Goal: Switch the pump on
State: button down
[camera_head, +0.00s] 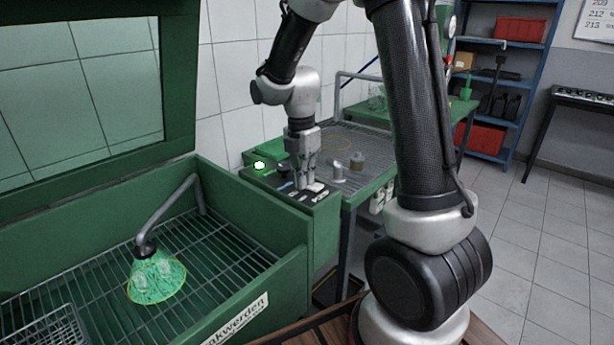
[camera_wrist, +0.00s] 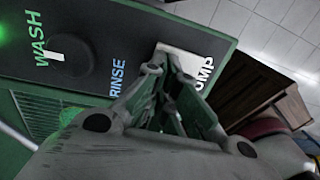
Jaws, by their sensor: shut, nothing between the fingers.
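The control panel (camera_head: 322,203) is a dark plate on the green washer. In the wrist view the panel (camera_wrist: 130,45) carries the words WASH, RINSE and a partly covered one ending in "UMP". A white switch piece (camera_wrist: 192,62) lies beside that last word, partly hidden by my fingers. My gripper (camera_head: 304,186) points down at the panel, shut and empty. In the wrist view my gripper (camera_wrist: 172,62) has its fingertips over or against the white piece; I cannot tell whether they touch. The switch's position is not clear.
A green lamp (camera_head: 259,165) glows at the panel's back left. A black knob (camera_wrist: 68,52) sits by WASH. The wash basin (camera_head: 255,240) with a grate and a green-lit spout lies left. A draining table (camera_head: 375,150) with small metal parts stands behind right.

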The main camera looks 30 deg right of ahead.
jog(key=shift+s+f, duration=0.2)
jog(key=shift+f, duration=0.1)
jog(key=shift+s, duration=0.1)
jog(key=shift+s+d+r, duration=0.15)
jog(key=shift+s+d, duration=0.05)
jog(key=shift+s, duration=0.3)
jog(key=w+a+r, duration=0.1)
jog(key=w+r, duration=0.2)
jog(key=r, duration=1.1)
jog(key=s+d+r+m+t, duration=0.1)
jog(key=s+d+m+t, duration=0.1)
jog(key=s+m, duration=0.9)
jog(key=s+d+r+m+t, duration=0.1)
jog(key=s+d+m+t, duration=0.2)
jog(key=s+m, duration=0.8)
jog(key=shift+s+d, duration=0.3)
jog(key=shift+d, duration=0.75)
